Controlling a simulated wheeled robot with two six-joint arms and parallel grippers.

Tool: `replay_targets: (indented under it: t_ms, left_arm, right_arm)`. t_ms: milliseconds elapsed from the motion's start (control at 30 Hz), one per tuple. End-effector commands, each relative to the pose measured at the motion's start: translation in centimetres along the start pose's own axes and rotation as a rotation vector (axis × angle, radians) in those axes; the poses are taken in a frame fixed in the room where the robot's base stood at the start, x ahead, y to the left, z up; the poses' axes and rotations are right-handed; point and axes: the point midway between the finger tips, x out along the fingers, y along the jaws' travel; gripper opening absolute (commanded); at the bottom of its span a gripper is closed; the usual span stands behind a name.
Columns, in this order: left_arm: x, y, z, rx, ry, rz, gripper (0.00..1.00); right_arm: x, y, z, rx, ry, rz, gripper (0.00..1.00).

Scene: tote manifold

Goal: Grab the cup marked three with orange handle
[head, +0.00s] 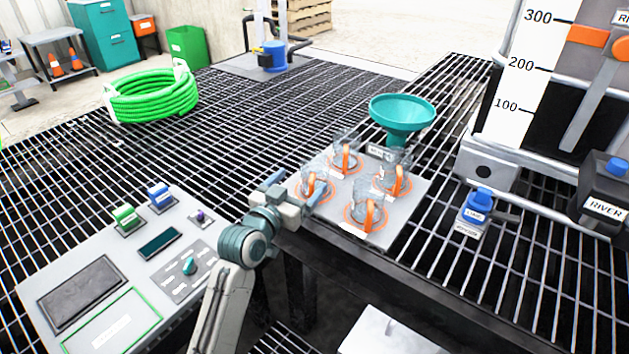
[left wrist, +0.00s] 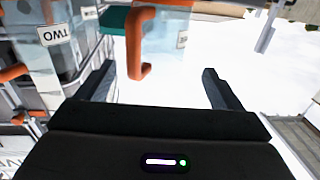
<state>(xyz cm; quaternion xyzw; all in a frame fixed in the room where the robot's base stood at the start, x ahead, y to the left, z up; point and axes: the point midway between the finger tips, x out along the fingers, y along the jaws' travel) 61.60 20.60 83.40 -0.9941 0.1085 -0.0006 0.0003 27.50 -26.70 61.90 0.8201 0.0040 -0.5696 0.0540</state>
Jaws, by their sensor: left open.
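Several clear glass cups with orange handles stand on orange rings on a grey board. They include a front-left cup (head: 313,179), a front-right cup (head: 366,207), a back-left cup (head: 345,155) and a back-right cup (head: 392,178). My left gripper (head: 297,192) is open beside the front-left cup. In the left wrist view, an orange handle (left wrist: 137,42) lies ahead, between the open fingers (left wrist: 160,88) in the picture. Its cup (left wrist: 168,45) has a label too small to read. No marking three is legible. My right gripper is out of view.
A teal funnel (head: 402,112) stands behind the cups. A control panel (head: 115,270) lies left of my left arm. A blue-topped valve (head: 478,208) and a level gauge (head: 530,80) are at right. A green hose coil (head: 152,95) lies at back left.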

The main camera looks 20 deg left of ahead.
Motion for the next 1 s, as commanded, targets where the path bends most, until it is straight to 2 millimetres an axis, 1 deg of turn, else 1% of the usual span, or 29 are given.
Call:
replay_targets:
  t_ms: [67,200,333,433,633,667,700,767,800,867,900,1000]
  left_arm:
    - [0.8,0.1,-0.1,-0.002,0.0,0.0,0.88]
    - [2.9,0.1,-0.7,-0.002,0.001,0.0,0.88]
    - [4.5,0.1,-0.5,-0.002,-0.001,-0.001,0.88]
    - [5.1,0.1,-0.5,-0.002,-0.001,-0.001,0.88]
    - [5.1,0.1,-0.5,-0.001,-0.002,-0.001,0.88]
    - [5.1,0.1,-0.5,-0.001,-0.002,-0.001,0.86]
    - [5.1,0.1,-0.5,-0.001,-0.002,-0.001,0.78]
    - [5.1,0.1,-0.5,-0.001,-0.002,-0.001,0.66]
    - [5.1,0.1,-0.5,-0.001,-0.002,-0.001,0.58]
    - [5.1,0.1,-0.5,-0.001,-0.002,-0.001,0.46]
    - [5.1,0.1,-0.5,-0.001,-0.002,-0.001,0.39]
    - [5.1,0.1,-0.5,-0.001,-0.002,-0.001,0.39]
  right_arm:
    - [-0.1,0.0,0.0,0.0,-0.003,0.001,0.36]
    - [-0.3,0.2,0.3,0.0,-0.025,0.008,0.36]
    - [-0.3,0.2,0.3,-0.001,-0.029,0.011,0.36]
    - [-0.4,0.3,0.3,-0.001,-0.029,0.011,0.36]
    - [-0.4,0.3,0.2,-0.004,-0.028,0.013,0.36]
    - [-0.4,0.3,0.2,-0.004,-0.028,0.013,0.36]
    - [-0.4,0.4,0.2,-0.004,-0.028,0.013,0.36]
    - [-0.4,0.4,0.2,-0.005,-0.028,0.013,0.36]
    - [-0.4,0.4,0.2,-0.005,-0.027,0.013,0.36]
    - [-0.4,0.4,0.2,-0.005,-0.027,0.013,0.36]
    - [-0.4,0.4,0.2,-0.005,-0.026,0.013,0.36]
    - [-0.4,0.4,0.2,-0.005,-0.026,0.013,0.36]
